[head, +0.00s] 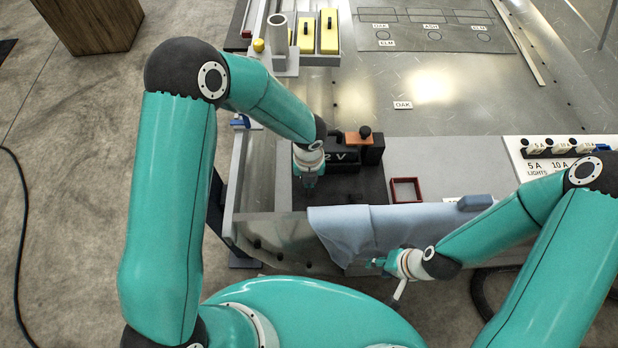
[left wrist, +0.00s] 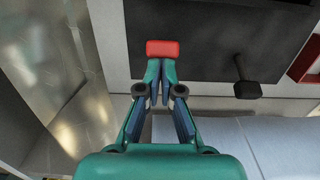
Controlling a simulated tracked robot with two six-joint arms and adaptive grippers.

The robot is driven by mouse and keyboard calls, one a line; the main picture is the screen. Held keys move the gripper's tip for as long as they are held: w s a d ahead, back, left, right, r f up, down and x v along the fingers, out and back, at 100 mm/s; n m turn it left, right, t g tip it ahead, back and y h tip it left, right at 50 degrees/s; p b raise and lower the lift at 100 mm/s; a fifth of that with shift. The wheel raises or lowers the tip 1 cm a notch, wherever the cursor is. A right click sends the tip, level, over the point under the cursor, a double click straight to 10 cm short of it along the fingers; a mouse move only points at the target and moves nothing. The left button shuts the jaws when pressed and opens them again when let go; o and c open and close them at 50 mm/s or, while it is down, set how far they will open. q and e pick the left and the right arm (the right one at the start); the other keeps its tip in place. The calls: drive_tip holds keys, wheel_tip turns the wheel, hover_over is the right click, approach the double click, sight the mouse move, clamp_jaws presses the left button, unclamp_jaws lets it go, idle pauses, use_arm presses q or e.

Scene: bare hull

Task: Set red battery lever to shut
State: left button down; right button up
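In the left wrist view, the red lever handle (left wrist: 162,48) is a small red block over a dark panel. It lies just beyond the fingertips of my left gripper (left wrist: 160,72), which are close together with nothing visible between them. I cannot tell whether they touch the handle. In the head view, my left gripper (head: 309,183) points down beside the black battery marked V (head: 343,159), and the red handle is hidden there. My right gripper (head: 380,263) is low in front of the blue cloth; its finger opening is too small to judge.
A black-knobbed lever (left wrist: 247,89) stands right of the red handle. In the head view, an orange-and-black block (head: 365,140) is by the battery. A dark red square frame (head: 406,190) lies right of it. A blue cloth (head: 345,225) drapes over the front edge. Yellow blocks (head: 329,32) stand behind.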

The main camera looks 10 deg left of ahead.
use_arm(q)
drive_tip(key=shift+w+a, duration=0.2)
drive_tip(key=shift+w, duration=0.05)
drive_tip(key=shift+w+a+r+p, duration=0.2)
drive_tip(key=shift+w+r+p, duration=0.25)
drive_tip(key=shift+w+p, duration=0.4)
drive_tip(key=shift+a+r+p, duration=0.1)
drive_tip(key=shift+r+p, duration=0.6)
drive_tip(key=shift+p, duration=0.3)
wheel_tip(320, 180, up, 7)
drive_tip(key=p, duration=0.7)
drive_tip(key=shift+r+p, duration=0.2)
drive_tip(key=shift+p, duration=0.15)
drive_tip(key=shift+r, duration=0.1)
